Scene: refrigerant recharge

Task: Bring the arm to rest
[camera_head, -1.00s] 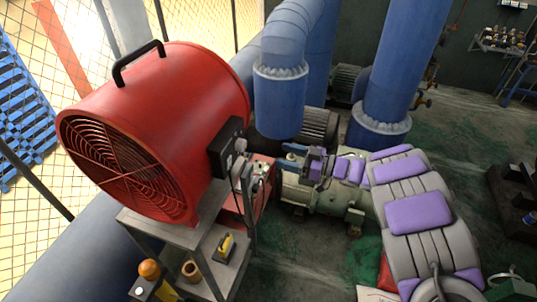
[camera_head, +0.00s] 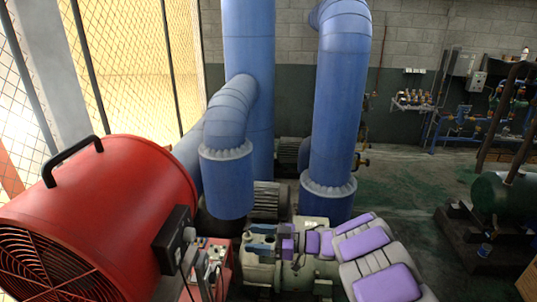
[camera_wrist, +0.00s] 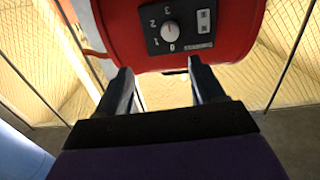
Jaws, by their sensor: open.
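My gripper (camera_wrist: 160,66) is open and empty in the wrist view, its two dark fingers spread apart. In the head view my gripper (camera_head: 262,240) is small, at the end of my grey and purple arm, right of the red fan (camera_head: 125,205). The fan's black control panel (camera_head: 174,240) faces it, with a gap between them. In the wrist view the panel (camera_wrist: 181,26) appears upside down beyond the fingertips, with a round knob (camera_wrist: 170,30) and numbers. I cannot tell the knob's exact setting.
Thick blue pipes (camera_head: 250,100) rise behind my arm. A red unit with gauges (camera_head: 212,265) stands below and beside the panel. A green tank (camera_head: 503,205) stands at the right. Open green floor (camera_head: 405,225) lies between the pipes and the tank.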

